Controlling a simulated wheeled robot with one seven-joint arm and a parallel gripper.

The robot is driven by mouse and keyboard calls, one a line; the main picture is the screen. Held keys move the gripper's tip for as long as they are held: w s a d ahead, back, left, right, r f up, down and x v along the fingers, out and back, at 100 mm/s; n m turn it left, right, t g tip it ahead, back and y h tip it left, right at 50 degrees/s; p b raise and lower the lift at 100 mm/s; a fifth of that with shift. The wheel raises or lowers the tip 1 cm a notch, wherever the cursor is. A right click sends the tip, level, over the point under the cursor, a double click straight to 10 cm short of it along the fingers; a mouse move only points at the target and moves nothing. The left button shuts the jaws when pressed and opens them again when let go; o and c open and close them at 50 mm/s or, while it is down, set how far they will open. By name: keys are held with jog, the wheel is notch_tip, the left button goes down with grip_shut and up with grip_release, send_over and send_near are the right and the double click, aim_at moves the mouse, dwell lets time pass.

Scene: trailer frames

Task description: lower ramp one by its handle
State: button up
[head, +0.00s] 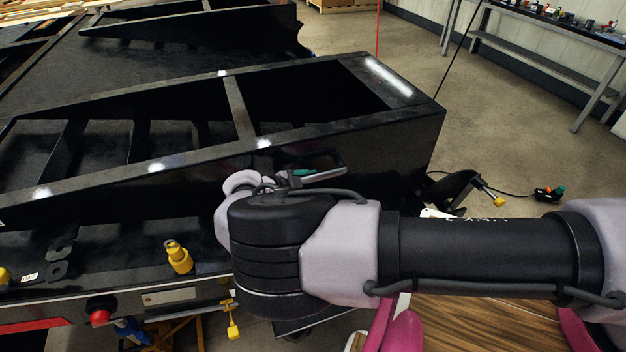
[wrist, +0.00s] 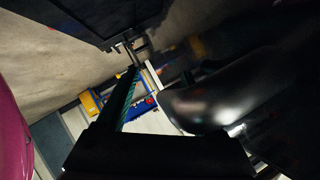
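The near ramp (head: 240,108), a black steel frame with crossbars, fills the left and middle of the head view and lies at a slope. A small white label (head: 28,277), perhaps reading ONE, is on the black deck edge below it. My gripper (head: 325,176) is beside the ramp's near side, largely hidden behind my wrist. A teal-padded finger (wrist: 126,100) shows in the wrist view, pointing towards a small metal bar (wrist: 130,40) under a dark panel. That bar may be the handle; I cannot tell whether the fingers touch it.
A second black ramp (head: 190,25) lies farther back. Yellow-capped fittings (head: 179,257) and a red knob (head: 100,310) are on the near edge. A workbench (head: 560,40) stands at the back right.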

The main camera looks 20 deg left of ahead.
jog(key=v, duration=1)
jog(key=shift+s+r, duration=0.15)
jog(key=shift+s, duration=0.15)
jog(key=shift+a, duration=0.1)
